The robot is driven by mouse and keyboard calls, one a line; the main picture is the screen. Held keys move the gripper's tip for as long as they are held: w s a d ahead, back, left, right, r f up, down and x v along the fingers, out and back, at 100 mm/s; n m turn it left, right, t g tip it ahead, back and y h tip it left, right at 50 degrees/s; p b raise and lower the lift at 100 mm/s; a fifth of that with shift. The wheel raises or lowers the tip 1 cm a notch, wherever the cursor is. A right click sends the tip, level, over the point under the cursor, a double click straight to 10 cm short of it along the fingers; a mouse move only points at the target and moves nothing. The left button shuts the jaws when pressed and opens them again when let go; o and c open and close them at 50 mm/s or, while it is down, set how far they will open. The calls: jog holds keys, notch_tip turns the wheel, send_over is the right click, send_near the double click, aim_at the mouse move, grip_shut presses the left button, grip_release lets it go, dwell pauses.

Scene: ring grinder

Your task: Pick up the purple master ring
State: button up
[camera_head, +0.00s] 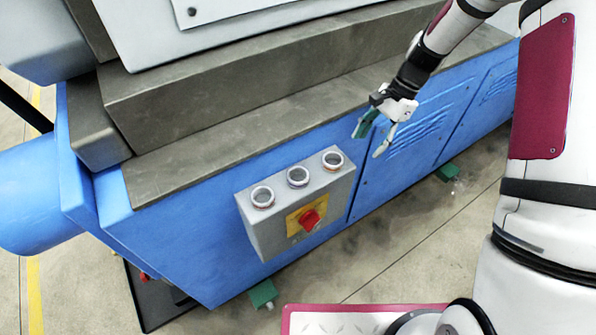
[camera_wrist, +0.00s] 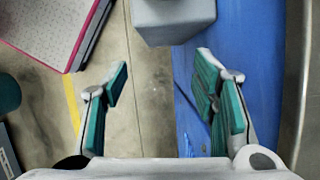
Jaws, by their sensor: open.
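Three round silver-rimmed rings or discs sit in a row on top of a grey control box (camera_head: 276,212): a left one (camera_head: 262,196), a middle one (camera_head: 298,175) and a right one (camera_head: 333,159). At this size I cannot tell which is purple. My gripper (camera_head: 374,138) is open and empty, up and to the right of the box in the head view, beside the blue machine side. In the wrist view my gripper (camera_wrist: 161,82) has its green-padded fingers spread wide. The box (camera_wrist: 172,18) shows at the top edge there; no ring is visible on it.
The blue machine body (camera_head: 430,115) runs behind the box, with a grey metal ledge (camera_head: 230,140) above. A red knob (camera_head: 310,220) on a yellow plate sticks out of the box front. Open concrete floor (camera_head: 400,250) lies in front.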

aim_at(300, 180)
jog(key=s+a, duration=0.3)
jog(key=a, duration=0.3)
jog(key=s+a+p, duration=0.1)
jog(key=s+a, duration=0.2)
jog(key=a, duration=0.2)
jog(key=s+a+p, duration=0.1)
jog(key=s+a, duration=0.2)
jog(key=a, duration=0.3)
jog(key=shift+s+a+f, duration=0.1)
jog(key=shift+s+a, duration=0.2)
jog(key=shift+f, duration=0.45)
jog(key=c, duration=1)
